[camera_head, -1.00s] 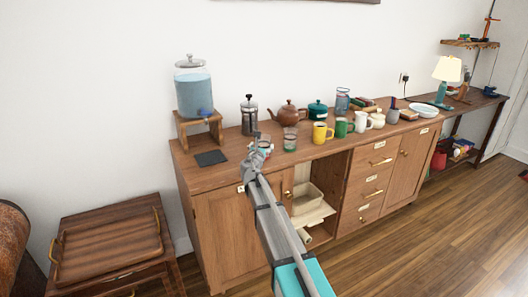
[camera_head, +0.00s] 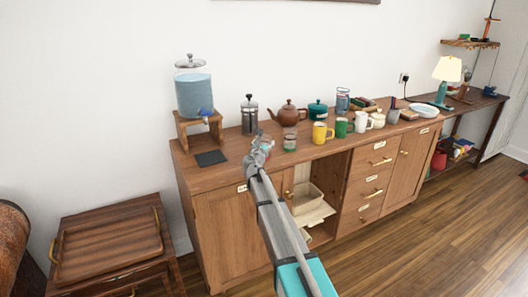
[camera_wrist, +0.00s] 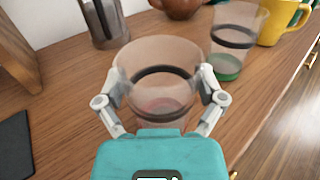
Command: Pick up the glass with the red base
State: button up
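The glass with the red base (camera_wrist: 160,88) is a clear tumbler with a dark band, and its red bottom shows through it in the wrist view. In the head view the glass (camera_head: 267,147) stands near the front edge of the sideboard, partly hidden by my gripper (camera_head: 257,146). My gripper (camera_wrist: 160,76) is open, with one finger on each side of the glass. The fingertips are very close to its walls; I cannot tell whether they touch. A similar glass with a green base (camera_wrist: 228,50) stands just right of it.
On the sideboard (camera_head: 222,178), a french press (camera_wrist: 103,22) and a brown teapot (camera_head: 289,115) stand behind the glass. A yellow mug (camera_head: 320,133) is to the right. A dark mat (camera_head: 211,158) and a water dispenser (camera_head: 194,95) on a wooden stand are to the left.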

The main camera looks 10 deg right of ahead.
jog(key=c, duration=0.7)
jog(key=shift+r, duration=0.15)
notch_tip(320, 180, up, 3)
jog(key=p, duration=0.3)
jog(key=s+a+r+p, duration=0.1)
jog(key=s+r+p, duration=0.2)
jog(key=s, duration=0.1)
jog(key=s+a+r+p, duration=0.1)
jog(key=s+r+p, duration=0.2)
jog(key=s, duration=0.2)
jog(key=s+a+r+p, duration=0.1)
jog(key=s+r+p, duration=0.2)
jog(key=s+p, duration=0.1)
jog(key=shift+s+a+r, duration=0.25)
jog(key=shift+r, duration=0.15)
